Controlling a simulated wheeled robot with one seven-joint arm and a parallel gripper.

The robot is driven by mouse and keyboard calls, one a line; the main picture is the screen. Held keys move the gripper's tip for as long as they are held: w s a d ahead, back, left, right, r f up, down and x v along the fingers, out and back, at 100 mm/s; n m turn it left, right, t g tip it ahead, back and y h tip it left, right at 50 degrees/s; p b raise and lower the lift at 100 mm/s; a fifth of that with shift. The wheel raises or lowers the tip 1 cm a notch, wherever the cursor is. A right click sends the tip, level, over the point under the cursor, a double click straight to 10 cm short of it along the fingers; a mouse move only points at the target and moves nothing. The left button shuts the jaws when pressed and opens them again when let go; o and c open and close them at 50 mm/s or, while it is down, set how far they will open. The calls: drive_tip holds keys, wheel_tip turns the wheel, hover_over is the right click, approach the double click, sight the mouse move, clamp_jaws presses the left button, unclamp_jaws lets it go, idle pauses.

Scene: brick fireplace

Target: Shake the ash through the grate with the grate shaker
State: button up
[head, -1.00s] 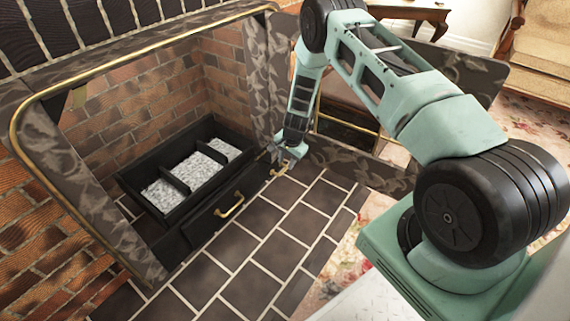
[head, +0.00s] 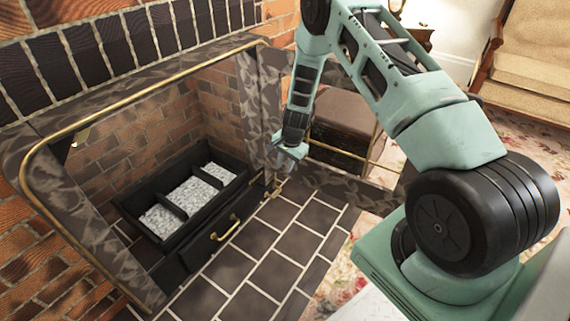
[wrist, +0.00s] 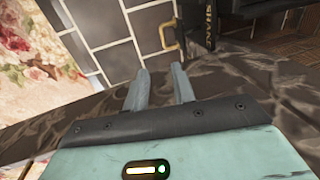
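A black grate box (head: 140,222) sits inside the fireplace, with pale grey ash (head: 190,194) lying between its dark dividers. A brass handle (head: 275,187) shows at the right end of its front. In the wrist view this brass handle (wrist: 164,36) is beside a black face with partly readable lettering that begins "SHA". My gripper (head: 288,153) is above the right-end handle, apart from it. In the wrist view my gripper (wrist: 162,80) has a gap between its fingers, with nothing between them. Another brass handle (head: 226,228) is on the front drawer.
The brass-railed dark fireplace surround (head: 265,110) stands close beside my gripper. Dark hearth tiles (head: 270,245) in front are clear. A dark boxy object (head: 343,125) is behind the arm, and a wooden-framed seat (head: 520,65) is at the upper right. Flowered carpet (wrist: 35,60) lies beyond the tiles.

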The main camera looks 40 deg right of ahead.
drive_tip(key=shift+f, duration=0.1)
clamp_jaws()
drive_tip(key=t+y+b, duration=0.4)
drive_tip(key=t+b, duration=0.1)
drive_tip(key=t, duration=0.7)
approach(269, 186)
drive_tip(key=b+x, duration=0.3)
drive_tip(key=b, duration=0.2)
drive_tip(key=b+x, duration=0.2)
drive_tip(key=b, duration=0.1)
drive_tip(key=shift+w+f, duration=0.25)
drive_tip(key=shift+f, duration=0.2)
drive_tip(key=shift+w+a+r+b, duration=0.1)
drive_tip(key=shift+w+r+b, duration=0.1)
drive_tip(key=shift+w+b, duration=0.2)
